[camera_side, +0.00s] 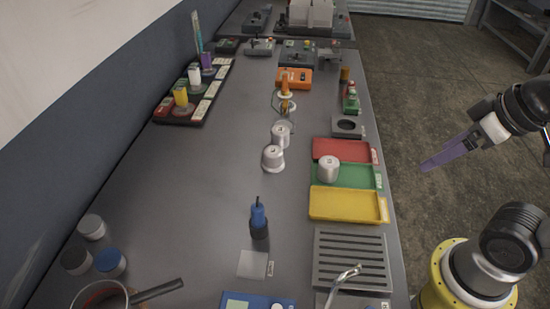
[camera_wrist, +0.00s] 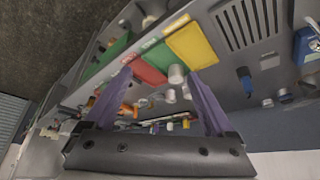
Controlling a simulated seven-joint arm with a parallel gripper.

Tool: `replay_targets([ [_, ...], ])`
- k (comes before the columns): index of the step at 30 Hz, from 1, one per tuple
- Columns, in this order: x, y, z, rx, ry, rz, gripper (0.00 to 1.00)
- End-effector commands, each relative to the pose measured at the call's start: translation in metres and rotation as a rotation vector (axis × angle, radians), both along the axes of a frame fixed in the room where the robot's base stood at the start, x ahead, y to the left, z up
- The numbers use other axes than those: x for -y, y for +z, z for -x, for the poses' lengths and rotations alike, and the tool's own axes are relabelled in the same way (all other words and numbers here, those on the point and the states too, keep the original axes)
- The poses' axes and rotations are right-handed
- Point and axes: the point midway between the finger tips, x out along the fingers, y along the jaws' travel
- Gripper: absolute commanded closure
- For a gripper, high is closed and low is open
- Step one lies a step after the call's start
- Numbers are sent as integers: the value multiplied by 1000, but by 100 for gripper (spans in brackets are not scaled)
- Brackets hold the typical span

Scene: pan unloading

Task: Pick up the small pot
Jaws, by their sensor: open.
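Three silver-white lidded pots stand on the bench. One pot (camera_side: 329,169) is on the green tray (camera_side: 365,176); the other two, a front pot (camera_side: 273,158) and a rear pot (camera_side: 280,134), stand close together on bare bench left of the trays. They look similar in size, so I cannot tell which is the small pot. Pots also show in the wrist view (camera_wrist: 176,74), between and beyond my purple fingers. My gripper (camera_side: 424,166) is open and empty, raised out right of the bench, away from the pots. It also shows in the wrist view (camera_wrist: 160,75).
A red tray (camera_side: 340,148) and a yellow tray (camera_side: 346,204) flank the green one. A grey slotted rack (camera_side: 351,259), a blue-black tool (camera_side: 258,217) and a handled pan (camera_side: 104,295) are nearer. A wall bounds the left. Bare bench lies left of the pots.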

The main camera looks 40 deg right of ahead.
Motion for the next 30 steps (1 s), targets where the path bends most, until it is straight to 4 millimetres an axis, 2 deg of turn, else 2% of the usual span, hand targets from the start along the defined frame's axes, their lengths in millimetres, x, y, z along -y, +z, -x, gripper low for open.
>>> replay_targets([
  [6,0,0,0,0,0,0,11],
  [8,0,0,0,0,0,0,0],
  [16,0,0,0,0,10,5,0],
  [20,0,-1,3,-17,84,44,0],
  [22,0,8,2,-12,156,82,0],
  [25,0,33,-9,-1,285,152,0],
  [30,-5,72,-46,-31,522,257,0],
])
